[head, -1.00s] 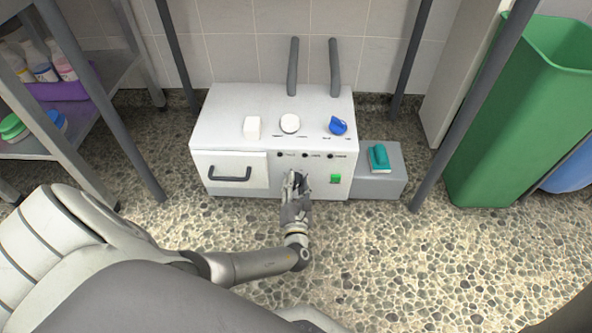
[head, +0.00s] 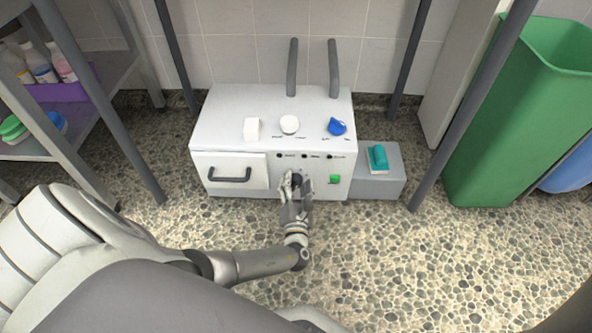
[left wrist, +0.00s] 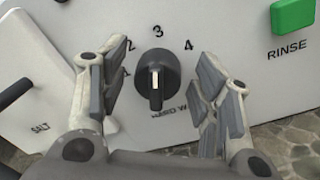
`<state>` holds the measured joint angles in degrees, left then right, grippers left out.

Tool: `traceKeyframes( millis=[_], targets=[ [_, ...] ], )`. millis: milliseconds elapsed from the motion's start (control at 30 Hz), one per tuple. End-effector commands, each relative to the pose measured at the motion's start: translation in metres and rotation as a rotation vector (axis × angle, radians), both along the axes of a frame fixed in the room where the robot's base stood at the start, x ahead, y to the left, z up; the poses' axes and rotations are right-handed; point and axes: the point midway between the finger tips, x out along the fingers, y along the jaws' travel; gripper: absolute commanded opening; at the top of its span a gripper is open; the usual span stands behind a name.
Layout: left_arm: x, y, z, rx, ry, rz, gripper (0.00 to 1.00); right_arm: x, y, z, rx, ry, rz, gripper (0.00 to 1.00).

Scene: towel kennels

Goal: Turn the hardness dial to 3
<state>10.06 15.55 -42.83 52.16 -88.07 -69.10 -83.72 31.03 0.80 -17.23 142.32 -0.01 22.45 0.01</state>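The hardness dial (left wrist: 157,78) is a black round knob with a raised bar and a white line on the front panel of a white box (head: 225,130). The numbers 1 to 4 run around its left, top and right; 3 is above it. The bar stands roughly upright in the left wrist view; I cannot tell which end points. My left gripper (head: 297,184) is in front of the panel. In the left wrist view its fingers (left wrist: 163,88) are open on both sides of the dial, with gaps. My right gripper is not in view.
A green rinse button (left wrist: 292,14) is right of the dial, and a salt drawer handle (head: 231,178) left. A blue knob (head: 337,126) and two white items sit on top of the box. A grey block (head: 385,184) with a teal brush stands at right. Dark posts surround the box.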

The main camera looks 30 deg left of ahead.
Motion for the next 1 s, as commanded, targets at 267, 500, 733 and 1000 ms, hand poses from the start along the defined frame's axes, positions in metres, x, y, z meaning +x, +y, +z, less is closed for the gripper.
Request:
traceKeyframes(
  millis=[267, 500, 733, 1000],
  targets=[
    [-0.001, 0.0, 0.0, -0.001, 0.001, 0.001, 0.58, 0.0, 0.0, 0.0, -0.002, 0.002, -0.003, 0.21],
    [-0.001, 0.0, 0.014, -0.003, 0.0, 0.001, 0.58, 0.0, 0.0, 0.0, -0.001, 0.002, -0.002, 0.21],
    [-0.001, 0.001, 0.04, -0.002, -0.001, 0.002, 0.58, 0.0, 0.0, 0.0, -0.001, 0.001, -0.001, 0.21],
    [-0.001, 0.001, 0.074, 0.0, -0.002, 0.002, 0.58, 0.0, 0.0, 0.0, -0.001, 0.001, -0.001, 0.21]
  ],
)
